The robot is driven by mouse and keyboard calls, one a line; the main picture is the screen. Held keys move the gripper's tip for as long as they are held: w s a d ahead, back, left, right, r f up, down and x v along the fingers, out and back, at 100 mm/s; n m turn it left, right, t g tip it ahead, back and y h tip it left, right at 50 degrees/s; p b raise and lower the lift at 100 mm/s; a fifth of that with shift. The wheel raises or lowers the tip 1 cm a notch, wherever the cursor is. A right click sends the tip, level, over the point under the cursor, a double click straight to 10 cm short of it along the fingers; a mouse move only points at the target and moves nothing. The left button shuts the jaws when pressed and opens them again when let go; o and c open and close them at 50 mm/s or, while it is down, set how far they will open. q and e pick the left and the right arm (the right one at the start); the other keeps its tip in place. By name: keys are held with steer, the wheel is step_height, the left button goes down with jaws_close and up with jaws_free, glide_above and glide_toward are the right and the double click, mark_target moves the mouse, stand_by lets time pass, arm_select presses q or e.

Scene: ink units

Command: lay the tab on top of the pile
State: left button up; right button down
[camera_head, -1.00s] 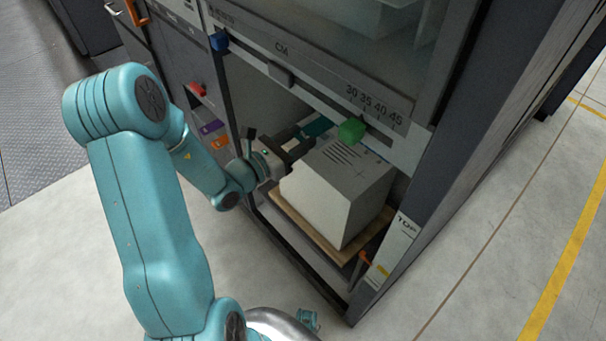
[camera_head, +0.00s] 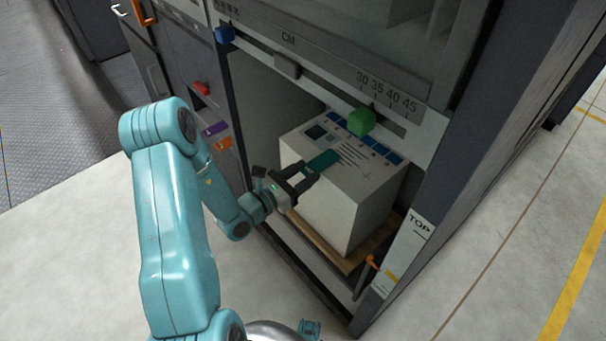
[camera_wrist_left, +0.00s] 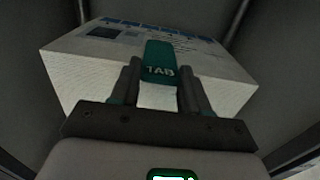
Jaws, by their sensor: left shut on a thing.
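The tab (camera_head: 324,160) is a flat teal strip, marked TAB in the left wrist view (camera_wrist_left: 160,62). My left gripper (camera_head: 300,180) is shut on its near end. The tab points away from the gripper over the near left part of the top of the pile. The pile (camera_head: 335,205) is a tall white stack of printed sheets in the machine's bay; it fills the middle of the left wrist view (camera_wrist_left: 85,77). I cannot tell whether the tab touches the top sheet.
The pile stands on a wooden board (camera_head: 352,262) inside the bay. A green block (camera_head: 361,121) on the scale rail hangs close above the pile's back edge. The bay's right post (camera_head: 405,255) carries an orange lever (camera_head: 372,262). The bay's front is open.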

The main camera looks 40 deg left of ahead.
arm_select(q)
steer(key=shift+f, duration=0.25)
steer(key=o, duration=1)
steer(key=shift+r, duration=0.1)
steer(key=s+p, duration=0.1)
steer(key=s, duration=1.1)
steer(key=shift+a+r, duration=0.15)
steer(key=shift+a, duration=0.3)
